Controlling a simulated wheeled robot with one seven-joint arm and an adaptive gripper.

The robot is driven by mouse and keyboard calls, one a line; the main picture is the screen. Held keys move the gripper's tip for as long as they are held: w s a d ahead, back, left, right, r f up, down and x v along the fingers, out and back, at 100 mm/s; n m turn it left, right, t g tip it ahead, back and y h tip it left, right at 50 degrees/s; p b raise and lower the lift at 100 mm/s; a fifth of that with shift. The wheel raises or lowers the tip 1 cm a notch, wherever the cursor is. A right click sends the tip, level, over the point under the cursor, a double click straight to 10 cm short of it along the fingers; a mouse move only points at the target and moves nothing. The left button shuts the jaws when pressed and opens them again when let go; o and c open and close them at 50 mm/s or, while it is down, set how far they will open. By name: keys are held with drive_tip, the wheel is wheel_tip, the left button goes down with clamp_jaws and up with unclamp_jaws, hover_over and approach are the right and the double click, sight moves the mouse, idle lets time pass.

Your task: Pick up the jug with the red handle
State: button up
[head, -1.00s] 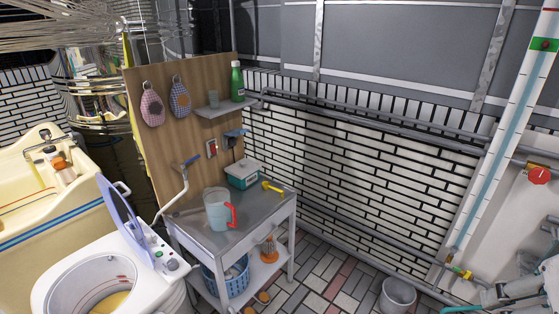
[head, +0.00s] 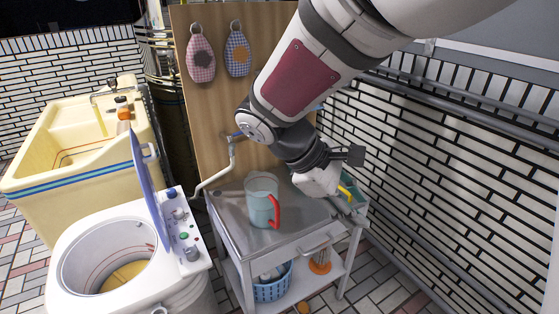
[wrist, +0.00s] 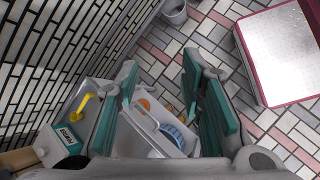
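The jug (head: 262,200) is clear and pale blue with a red handle (head: 275,211) on its right side. It stands upright on the top of the grey metal cart (head: 228,212) in the head view. My gripper (wrist: 160,70) is open and empty in the wrist view, its two teal-padded fingers spread apart. In the head view my gripper hangs over the right part of the cart, right of and apart from the jug. The jug does not show in the wrist view.
A white washing machine (head: 82,252) with a raised blue lid stands left of the cart. A yellow tool (wrist: 83,104) and a teal box (wrist: 62,140) lie on the cart's top. A blue basket (head: 272,287) is on the lower shelf. A wooden board (head: 190,110) stands behind.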

drive_tip(key=w+a+f+n+t+h+b, duration=0.2)
drive_tip(key=w+a+f+n+t+b, duration=0.15)
drive_tip(key=a+f, duration=0.25)
drive_tip(key=w+a+f+n+t+h+b, duration=0.2)
drive_tip(key=w+a+f+n, duration=0.15)
drive_tip(key=a+f, duration=0.3)
drive_tip(key=n+t+b, duration=0.3)
drive_tip(key=n+t, duration=0.4)
approach(277, 226)
wheel_tip(277, 226, up, 3)
drive_tip(key=s+a, duration=0.2)
drive_tip(key=shift+g+h, duration=0.25)
drive_tip(key=shift+h, duration=0.05)
drive_tip(key=b+x, duration=0.1)
drive_tip(key=x, duration=0.3)
drive_tip(key=b+x, duration=0.1)
drive_tip(key=x, duration=0.4)
drive_tip(key=b+x, duration=0.1)
drive_tip(key=x, duration=0.3)
drive_tip(key=shift+w+a+f, duration=0.15)
drive_tip(key=shift+w+a, duration=0.05)
drive_tip(key=shift+w, duration=0.2)
drive_tip(key=shift+c, duration=0.3)
clamp_jaws()
